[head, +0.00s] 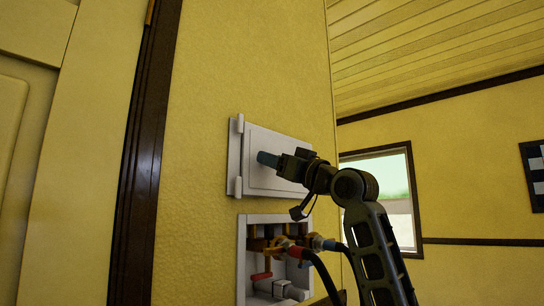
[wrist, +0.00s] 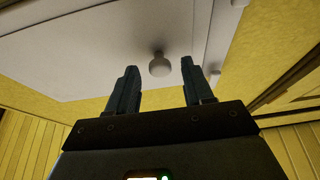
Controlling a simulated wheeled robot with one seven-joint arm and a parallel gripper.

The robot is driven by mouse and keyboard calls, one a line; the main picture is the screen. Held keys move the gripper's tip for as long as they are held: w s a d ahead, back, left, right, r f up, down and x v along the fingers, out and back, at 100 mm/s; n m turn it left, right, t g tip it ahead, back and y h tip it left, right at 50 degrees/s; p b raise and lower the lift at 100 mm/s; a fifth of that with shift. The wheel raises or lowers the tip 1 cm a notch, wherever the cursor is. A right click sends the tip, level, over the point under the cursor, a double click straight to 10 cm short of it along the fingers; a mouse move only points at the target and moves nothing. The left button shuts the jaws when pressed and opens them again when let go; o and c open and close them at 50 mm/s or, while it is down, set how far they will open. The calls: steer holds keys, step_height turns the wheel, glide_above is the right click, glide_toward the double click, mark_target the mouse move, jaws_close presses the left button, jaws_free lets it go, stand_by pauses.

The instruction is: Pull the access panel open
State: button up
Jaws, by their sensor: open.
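The access panel (head: 257,144) is a white rectangular door on the yellow wall, with hinge knuckles on its left side in the head view. It looks shut. In the wrist view the panel (wrist: 95,62) fills the upper part, and a small round knob (wrist: 159,65) sticks out from it. My gripper (head: 262,158) is in front of the panel in the head view and hides the knob there. In the wrist view my gripper (wrist: 159,72) is open, with the knob between the two fingertips or just beyond them; I cannot tell how deep it sits. Neither finger visibly touches it.
Below the panel is a white recessed box (head: 242,262) with valves, a red handle (head: 261,276) and hoses (head: 322,272). A dark door frame (head: 146,160) and a yellow door (head: 85,150) stand at the left. A window (head: 385,180) is behind at the right.

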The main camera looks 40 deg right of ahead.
steer(key=shift+w+r, duration=0.2)
steer(key=shift+w, duration=0.35)
jaws_close()
